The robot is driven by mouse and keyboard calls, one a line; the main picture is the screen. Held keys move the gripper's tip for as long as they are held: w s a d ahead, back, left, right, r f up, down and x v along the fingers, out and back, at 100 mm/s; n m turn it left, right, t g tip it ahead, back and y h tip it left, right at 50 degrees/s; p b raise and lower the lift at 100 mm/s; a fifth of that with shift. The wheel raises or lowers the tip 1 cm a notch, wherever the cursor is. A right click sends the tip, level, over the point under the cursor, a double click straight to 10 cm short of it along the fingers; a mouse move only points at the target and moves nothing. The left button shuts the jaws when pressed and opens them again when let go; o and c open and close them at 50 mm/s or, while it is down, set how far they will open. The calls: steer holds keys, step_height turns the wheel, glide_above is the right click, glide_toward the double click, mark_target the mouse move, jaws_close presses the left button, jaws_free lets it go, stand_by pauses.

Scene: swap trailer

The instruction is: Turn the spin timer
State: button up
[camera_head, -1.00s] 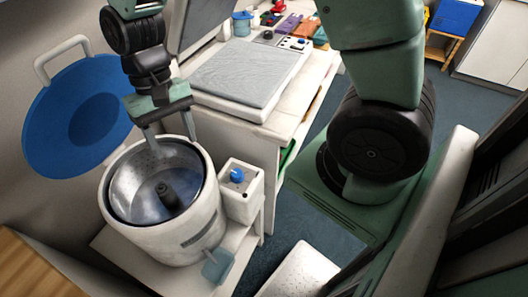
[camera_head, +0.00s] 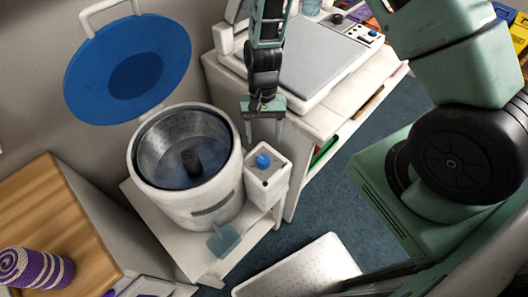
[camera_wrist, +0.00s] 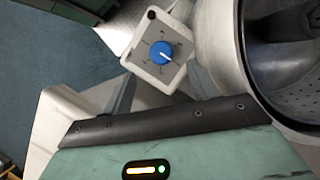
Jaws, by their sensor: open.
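The spin timer is a blue knob (camera_head: 263,161) with a white pointer mark, on top of a small white box (camera_head: 268,183). The box stands against the right side of the round white spinner tub (camera_head: 215,211). In the wrist view the knob (camera_wrist: 162,53) sits on a dial face with marks around it. My gripper (camera_head: 263,140) is open and empty, pointing down just above and behind the knob in the head view. In the wrist view the knob lies ahead of the gap between my fingers, not between them. I see no contact with the knob.
The tub is open with a dark post (camera_head: 192,161) inside. A blue round lid (camera_head: 128,68) stands up behind it. A white counter (camera_head: 310,115) is close behind my gripper. A wooden surface (camera_head: 50,225) with a purple striped item (camera_head: 35,268) is at left.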

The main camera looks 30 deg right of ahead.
mark_target(263, 159)
steer(key=p+x, duration=0.1)
steer(key=x, duration=0.6)
steer(key=shift+f, duration=0.15)
steer(key=shift+a, duration=0.1)
steer(key=c, duration=1)
